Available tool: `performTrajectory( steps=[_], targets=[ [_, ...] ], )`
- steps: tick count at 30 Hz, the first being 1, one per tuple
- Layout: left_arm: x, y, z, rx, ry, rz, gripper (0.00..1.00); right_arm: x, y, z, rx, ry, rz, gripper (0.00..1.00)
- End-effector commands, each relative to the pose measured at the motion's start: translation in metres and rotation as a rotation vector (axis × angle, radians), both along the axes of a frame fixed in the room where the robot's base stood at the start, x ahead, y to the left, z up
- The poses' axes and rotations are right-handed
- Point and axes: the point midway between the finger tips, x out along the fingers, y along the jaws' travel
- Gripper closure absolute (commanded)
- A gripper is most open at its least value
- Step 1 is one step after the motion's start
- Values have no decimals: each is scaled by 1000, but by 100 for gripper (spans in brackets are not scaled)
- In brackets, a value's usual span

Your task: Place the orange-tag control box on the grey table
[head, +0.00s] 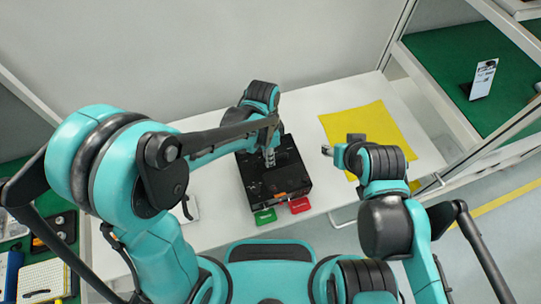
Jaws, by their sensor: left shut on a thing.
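The control box (254,189) is black, with a small orange mark (280,195) near its front edge. It is over the middle of the pale grey-white table (215,238); I cannot tell whether it rests on the top or is slightly above it. My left gripper (270,158) comes down on the top of the box and is shut on it, hiding part of the top. My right gripper (327,150) is to the right of the box, apart from it, near the yellow mat; its fingers are too small to read.
A green tag (265,217) and a red tag (299,205) are at the box's front side. A yellow mat (372,126) covers the table's right part. A green shelf (455,62) with a white card (483,79) stands at the right.

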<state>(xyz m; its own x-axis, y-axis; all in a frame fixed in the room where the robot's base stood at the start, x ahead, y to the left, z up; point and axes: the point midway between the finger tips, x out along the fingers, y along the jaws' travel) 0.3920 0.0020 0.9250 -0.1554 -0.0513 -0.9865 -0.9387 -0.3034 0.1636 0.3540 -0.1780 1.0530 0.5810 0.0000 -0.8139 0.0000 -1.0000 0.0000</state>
Motion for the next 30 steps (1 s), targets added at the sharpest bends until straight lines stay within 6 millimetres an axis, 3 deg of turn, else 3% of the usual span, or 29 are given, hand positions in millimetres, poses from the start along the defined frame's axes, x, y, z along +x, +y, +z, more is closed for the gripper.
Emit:
performTrajectory(
  steps=[3, 14, 15, 17, 26, 30],
  targets=[
    [0, 0, -14, 0, 1, 0, 100, 0, 0, -7, 0, 0, 0, 54],
    [0, 0, -16, 0, 1, 0, 100, 0, 0, -8, 0, 0, 0, 54],
    [0, 0, -16, 0, 0, 0, 82, 0, 0, -7, 0, 0, 0, 54],
    [0, 0, -16, 0, 0, 0, 70, 0, 0, -7, 0, 0, 0, 54],
    [0, 0, -15, 0, 0, 0, 70, 0, 0, -6, 0, 0, 0, 54],
    [2, 0, -1, 0, 0, 1, 70, 0, 0, 0, 0, 0, 0, 54]
  ],
)
